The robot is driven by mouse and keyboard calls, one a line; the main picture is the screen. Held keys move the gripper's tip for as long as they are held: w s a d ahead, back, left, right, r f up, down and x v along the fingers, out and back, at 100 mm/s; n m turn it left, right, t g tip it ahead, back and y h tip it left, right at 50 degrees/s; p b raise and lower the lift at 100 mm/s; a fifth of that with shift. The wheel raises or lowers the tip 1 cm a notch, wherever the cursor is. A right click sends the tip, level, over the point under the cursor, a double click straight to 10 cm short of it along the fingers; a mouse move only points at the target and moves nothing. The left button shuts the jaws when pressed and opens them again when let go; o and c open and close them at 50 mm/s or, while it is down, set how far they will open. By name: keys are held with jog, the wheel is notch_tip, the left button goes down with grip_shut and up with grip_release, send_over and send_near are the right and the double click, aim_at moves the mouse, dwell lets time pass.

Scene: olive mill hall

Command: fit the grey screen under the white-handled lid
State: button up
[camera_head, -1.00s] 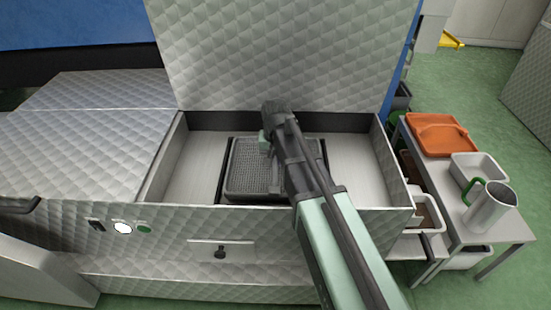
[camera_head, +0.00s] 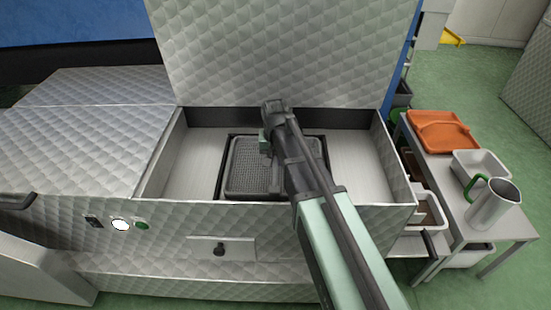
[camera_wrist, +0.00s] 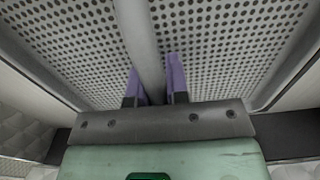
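The grey screen (camera_head: 250,178), a perforated plate with a raised rim, lies level over a dark-edged opening in the floor of the open metal box; I cannot tell whether it is fully seated. It fills the wrist view (camera_wrist: 225,45), with its grey bar handle (camera_wrist: 143,45) running between my gripper's purple fingers (camera_wrist: 155,88). The fingers look closed against the bar on both sides. In the head view my gripper (camera_head: 264,146) is above the screen, its fingertips hidden. A quilted metal lid (camera_head: 285,50) stands open behind the box; no white handle shows on it.
The box's front wall (camera_head: 290,222) and side walls surround the screen, with bare floor (camera_head: 353,165) either side. A dark knob (camera_head: 219,249) and white button (camera_head: 120,225) are on the front. A side table (camera_head: 515,231) at right holds an orange tray (camera_head: 440,130) and metal jug (camera_head: 493,205).

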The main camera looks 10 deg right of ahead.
jog(key=o, duration=0.5)
notch_tip(320, 180, up, 11)
jog(key=p, duration=1.1)
jog(key=shift+r, duration=0.1)
jog(key=shift+f, duration=0.2)
jog(key=s+n, duration=0.3)
jog(key=s, duration=1.6)
jog(key=r+p, duration=0.9)
jog(key=w+r+p, duration=0.1)
jog(key=r+p, duration=0.8)
jog(key=w+r+p, duration=0.1)
jog(key=r+p, duration=0.8)
jog(key=r, duration=0.1)
jog(key=shift+w+p, duration=0.25)
jog(key=shift+p, duration=0.15)
